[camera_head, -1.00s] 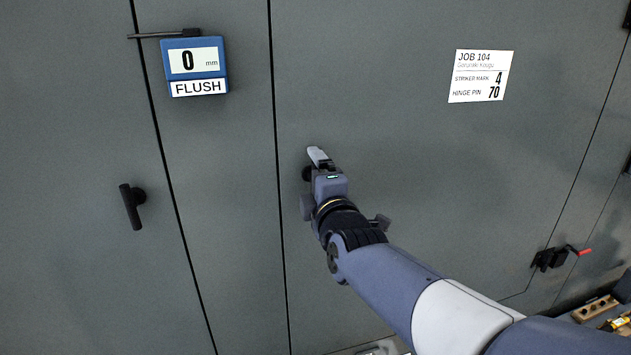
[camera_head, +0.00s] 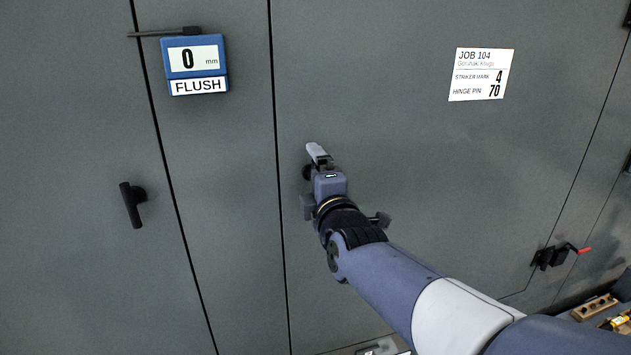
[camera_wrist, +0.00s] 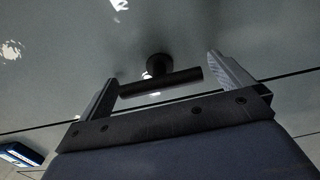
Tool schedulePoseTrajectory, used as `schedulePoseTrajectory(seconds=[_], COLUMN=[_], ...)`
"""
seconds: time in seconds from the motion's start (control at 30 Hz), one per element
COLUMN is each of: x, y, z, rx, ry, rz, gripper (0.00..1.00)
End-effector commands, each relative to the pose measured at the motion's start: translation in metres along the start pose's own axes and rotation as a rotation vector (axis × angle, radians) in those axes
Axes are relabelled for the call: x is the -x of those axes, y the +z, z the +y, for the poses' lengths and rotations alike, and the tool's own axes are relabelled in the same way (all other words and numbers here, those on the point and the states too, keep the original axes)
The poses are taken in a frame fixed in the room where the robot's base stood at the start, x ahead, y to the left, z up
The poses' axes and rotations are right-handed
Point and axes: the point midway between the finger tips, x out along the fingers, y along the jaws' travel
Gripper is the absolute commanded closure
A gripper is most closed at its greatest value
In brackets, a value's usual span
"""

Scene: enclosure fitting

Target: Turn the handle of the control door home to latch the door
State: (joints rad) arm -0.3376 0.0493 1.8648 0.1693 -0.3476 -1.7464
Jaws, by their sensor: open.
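The control door (camera_head: 400,190) is a large grey panel and looks closed, with a thin dark seam at its left edge. Its black handle is mostly hidden behind my gripper (camera_head: 318,155) in the head view. In the wrist view the handle (camera_wrist: 160,83) shows as a dark bar on a round hub, lying nearly crosswise and slightly tilted. My gripper (camera_wrist: 163,67) is open, with one finger beyond each end of the bar.
A blue gauge (camera_head: 195,65) reads 0 mm and FLUSH on the panel to the left. Another black handle (camera_head: 131,205) is on the far left panel. A job card (camera_head: 481,74) is on the door. A red-tipped clamp (camera_head: 556,256) and a wooden block (camera_head: 596,307) are at lower right.

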Motion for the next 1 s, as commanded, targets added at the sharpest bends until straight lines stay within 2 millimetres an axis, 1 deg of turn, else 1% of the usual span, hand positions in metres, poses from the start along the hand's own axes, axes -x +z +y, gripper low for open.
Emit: schedulePoseTrajectory(seconds=[0.17,0.5,0.7,0.83,1.0], x=[0.012,0.064,0.091,0.101,0.107], y=[0.000,0.000,0.000,0.000,0.000], z=[0.000,0.001,0.001,0.001,0.000], rx=[-0.001,0.000,0.000,0.000,0.001], ry=[0.001,0.003,0.001,0.001,-0.001], rz=[0.000,0.001,0.001,0.001,0.000], gripper=[0.00,0.00,0.00,0.00,0.00])
